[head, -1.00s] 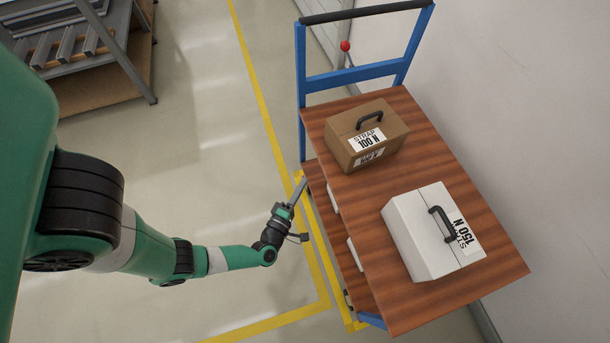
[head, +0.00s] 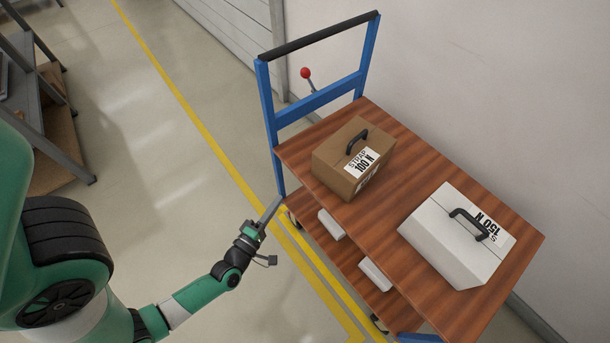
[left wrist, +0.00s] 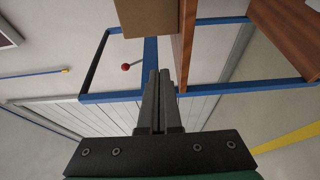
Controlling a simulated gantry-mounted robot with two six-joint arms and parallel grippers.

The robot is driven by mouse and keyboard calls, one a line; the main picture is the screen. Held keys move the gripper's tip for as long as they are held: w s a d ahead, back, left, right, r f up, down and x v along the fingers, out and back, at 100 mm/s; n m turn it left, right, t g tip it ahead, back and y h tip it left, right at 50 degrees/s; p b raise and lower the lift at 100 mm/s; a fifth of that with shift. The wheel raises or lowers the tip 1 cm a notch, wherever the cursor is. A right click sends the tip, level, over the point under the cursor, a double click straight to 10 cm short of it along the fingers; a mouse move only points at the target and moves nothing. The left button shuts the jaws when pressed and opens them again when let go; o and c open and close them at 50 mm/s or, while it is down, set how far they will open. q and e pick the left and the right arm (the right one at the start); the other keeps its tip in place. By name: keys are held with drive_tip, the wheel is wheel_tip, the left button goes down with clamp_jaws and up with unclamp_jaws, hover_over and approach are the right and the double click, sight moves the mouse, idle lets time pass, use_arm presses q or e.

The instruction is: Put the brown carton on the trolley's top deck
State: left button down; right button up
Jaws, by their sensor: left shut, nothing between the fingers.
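The brown carton (head: 354,158) stands upright on the trolley's top deck (head: 440,180), near the blue handle end. It has a black handle on top and a "STRAP 100 N" label. Its side also shows at the top of the left wrist view (left wrist: 148,18). My left gripper (head: 277,204) is shut and empty, beside the trolley's near left side and apart from the carton. In the left wrist view its fingers (left wrist: 160,80) are together. My right gripper is not in view.
A white case (head: 450,240) labelled "150 N" stands on the same deck, right of the carton. Pale boxes (head: 376,273) lie on the lower shelf. The blue handle frame (head: 318,95) rises at the far end. A red-knobbed lever (head: 306,73) is behind it.

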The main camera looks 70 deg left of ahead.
use_arm(q)
drive_tip(key=b, duration=0.1)
approach(312, 168)
drive_tip(key=x, duration=0.6)
drive_tip(key=shift+r, duration=0.2)
drive_tip(key=shift+w, duration=0.2)
drive_tip(key=shift+f, duration=0.1)
